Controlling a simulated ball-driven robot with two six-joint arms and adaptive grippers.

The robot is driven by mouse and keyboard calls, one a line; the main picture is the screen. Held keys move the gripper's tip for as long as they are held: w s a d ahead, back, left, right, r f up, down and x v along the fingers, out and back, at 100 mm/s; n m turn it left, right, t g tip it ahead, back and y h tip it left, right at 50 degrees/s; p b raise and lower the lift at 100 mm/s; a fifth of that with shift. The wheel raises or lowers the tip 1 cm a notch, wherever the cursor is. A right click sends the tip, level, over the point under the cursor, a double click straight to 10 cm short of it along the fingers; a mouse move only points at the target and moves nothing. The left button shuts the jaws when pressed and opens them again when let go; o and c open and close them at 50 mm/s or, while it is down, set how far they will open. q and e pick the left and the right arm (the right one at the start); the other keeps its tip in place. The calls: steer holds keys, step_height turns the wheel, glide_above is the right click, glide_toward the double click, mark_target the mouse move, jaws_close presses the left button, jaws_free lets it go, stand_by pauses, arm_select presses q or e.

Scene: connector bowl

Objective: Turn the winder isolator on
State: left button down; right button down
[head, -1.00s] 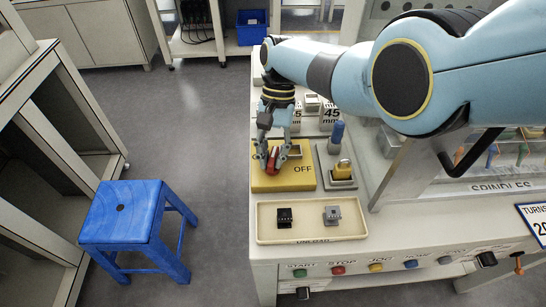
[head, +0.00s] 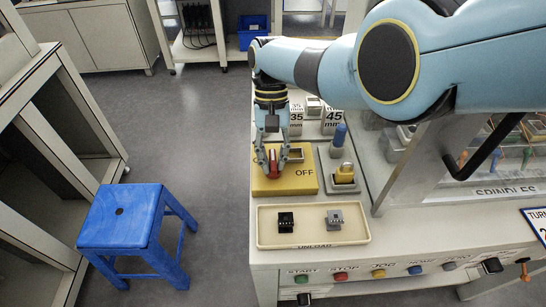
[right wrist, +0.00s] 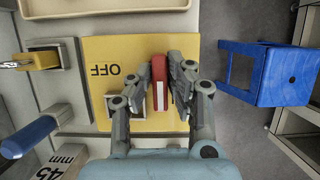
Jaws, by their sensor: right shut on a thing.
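The isolator is a yellow plate (head: 262,187) on the bench, with a red handle (head: 273,166) standing on it. The word OFF shows on the plate to the right of the handle; a label on its left is mostly hidden by my fingers. My right gripper (head: 272,170) reaches down from above and is shut on the red handle. In the right wrist view the handle (right wrist: 159,85), with a pale stripe, lies between the fingers (right wrist: 159,98), and OFF reads upside down. My left gripper is not in view.
A padlock on a grey block (head: 343,176) and a blue upright handle (head: 338,138) stand right of the plate. An UNLOAD tray (head: 310,236) with two small connectors lies in front. A blue stool (head: 125,215) stands on the floor at left.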

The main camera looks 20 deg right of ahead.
steer(key=c, duration=1.3)
jaws_free()
steer(key=shift+s+f, duration=0.2)
steer(key=shift+f, duration=0.05)
steer(key=shift+r, duration=0.1)
steer(key=shift+w+r, duration=0.35)
steer(key=shift+r, duration=0.1)
steer(key=v, duration=1.1)
